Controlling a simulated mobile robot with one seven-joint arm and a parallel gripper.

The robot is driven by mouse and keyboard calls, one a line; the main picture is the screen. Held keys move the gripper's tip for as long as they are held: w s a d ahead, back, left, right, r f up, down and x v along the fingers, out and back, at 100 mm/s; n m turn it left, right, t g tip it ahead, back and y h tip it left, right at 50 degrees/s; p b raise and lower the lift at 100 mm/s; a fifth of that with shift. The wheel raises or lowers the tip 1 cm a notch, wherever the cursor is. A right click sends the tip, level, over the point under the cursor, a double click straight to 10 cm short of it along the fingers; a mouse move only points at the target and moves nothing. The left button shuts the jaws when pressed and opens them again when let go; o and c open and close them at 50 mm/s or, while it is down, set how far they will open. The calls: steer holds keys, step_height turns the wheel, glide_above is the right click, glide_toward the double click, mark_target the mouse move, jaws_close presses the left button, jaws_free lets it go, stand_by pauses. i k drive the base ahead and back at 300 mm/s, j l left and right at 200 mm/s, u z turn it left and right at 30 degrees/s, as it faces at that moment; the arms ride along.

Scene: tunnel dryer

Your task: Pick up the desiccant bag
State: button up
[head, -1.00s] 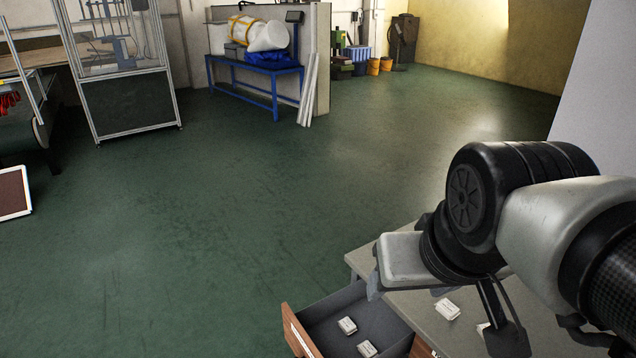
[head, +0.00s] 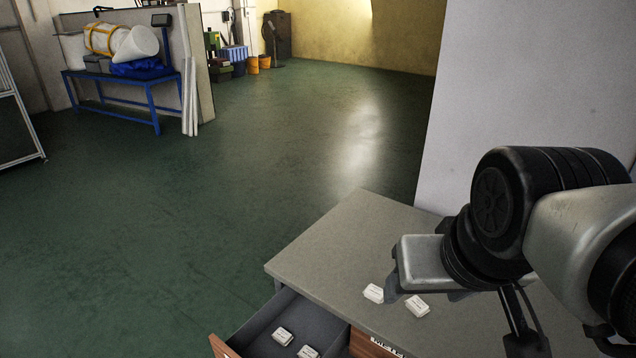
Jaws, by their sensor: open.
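Small white printed packets that look like desiccant bags show in the head view. Two lie on the grey tabletop, a left one (head: 373,293) and a right one (head: 417,306). Two more are in the open drawer, one (head: 282,336) further back and one (head: 308,352) at the bottom picture edge. The print is too small to read. My gripper (head: 424,293) is open and appears empty. In the picture it overlaps the tabletop beside the two packets there; its height above them is hard to judge.
The grey cabinet top (head: 345,235) is otherwise mostly clear. Its drawer (head: 245,340) is pulled out at the front left. A pale wall panel (head: 520,90) stands behind the cabinet. Open green floor (head: 180,220) lies to the left, and a blue bench (head: 125,105) stands far off.

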mark_target(281, 336)
steer(key=z, duration=0.4)
steer(key=u, duration=1.2)
steer(key=k, duration=0.2)
steer(key=k+z, duration=0.2)
steer(key=z, duration=0.25)
steer(key=k+l+z, duration=0.15)
steer(key=z, duration=0.3)
steer(key=j+z, duration=0.5)
steer(key=j, duration=0.2)
steer(key=i+j, duration=0.1)
steer(key=j, duration=1.3)
steer(key=i+j, duration=0.15)
steer(key=j, duration=0.55)
